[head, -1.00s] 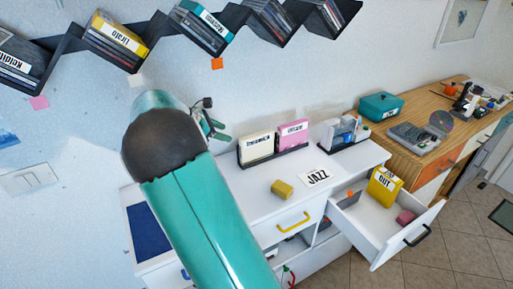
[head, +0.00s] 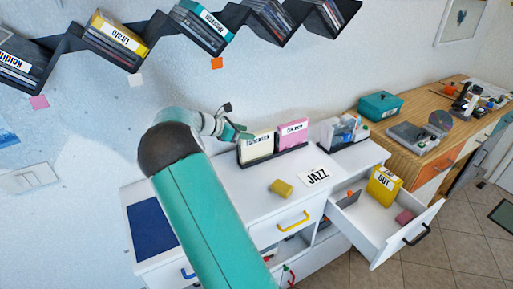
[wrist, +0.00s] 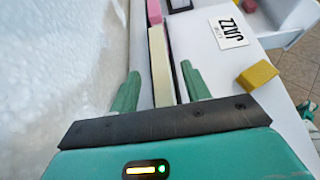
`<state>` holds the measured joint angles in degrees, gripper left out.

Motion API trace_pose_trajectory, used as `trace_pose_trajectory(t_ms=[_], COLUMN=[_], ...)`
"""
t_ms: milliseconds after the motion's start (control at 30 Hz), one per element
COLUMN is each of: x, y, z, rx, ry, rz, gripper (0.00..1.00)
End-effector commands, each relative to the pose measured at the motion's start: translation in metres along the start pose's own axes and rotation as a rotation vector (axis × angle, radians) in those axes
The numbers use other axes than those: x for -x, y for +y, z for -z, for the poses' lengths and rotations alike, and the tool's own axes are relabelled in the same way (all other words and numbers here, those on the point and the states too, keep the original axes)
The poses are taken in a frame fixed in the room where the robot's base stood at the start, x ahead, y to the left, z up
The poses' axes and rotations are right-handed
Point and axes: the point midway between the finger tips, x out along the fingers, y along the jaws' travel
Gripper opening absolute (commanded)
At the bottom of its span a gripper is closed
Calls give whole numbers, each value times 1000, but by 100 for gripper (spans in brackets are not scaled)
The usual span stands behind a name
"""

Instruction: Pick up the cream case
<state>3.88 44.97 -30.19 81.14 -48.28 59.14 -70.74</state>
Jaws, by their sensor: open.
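The cream case (head: 257,147) stands upright in a black rack (head: 275,156) on the white cabinet, to the left of a pink case (head: 292,133). In the head view my gripper (head: 241,134) is at the left end of the rack, close to the cream case's upper left edge. In the wrist view the cream case (wrist: 160,62) is seen edge-on, running between the two green fingers of my open gripper (wrist: 160,74). One finger is on each side of it, with gaps visible. I cannot tell the exact depth of the fingers along the case.
The wall is close on the left in the wrist view. A yellow block (head: 281,188) and a JAZZ card (head: 317,177) lie on the cabinet top (head: 230,185). An open drawer (head: 374,232) holds a yellow OUT case (head: 384,185). A zigzag shelf of cases hangs above.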

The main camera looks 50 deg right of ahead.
Motion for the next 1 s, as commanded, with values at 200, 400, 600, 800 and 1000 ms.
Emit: trace_pose_trajectory(t_ms=[200,400,600,800,1000], x=[-33,-46,-46,-46,-46], y=[0,1,1,1,1], z=[2,2,2,2,2], rx=[0,-1,-1,-1,-1], ry=[0,0,0,0,0], rz=[5,1,1,1,1], gripper=[47,47,36,0,0])
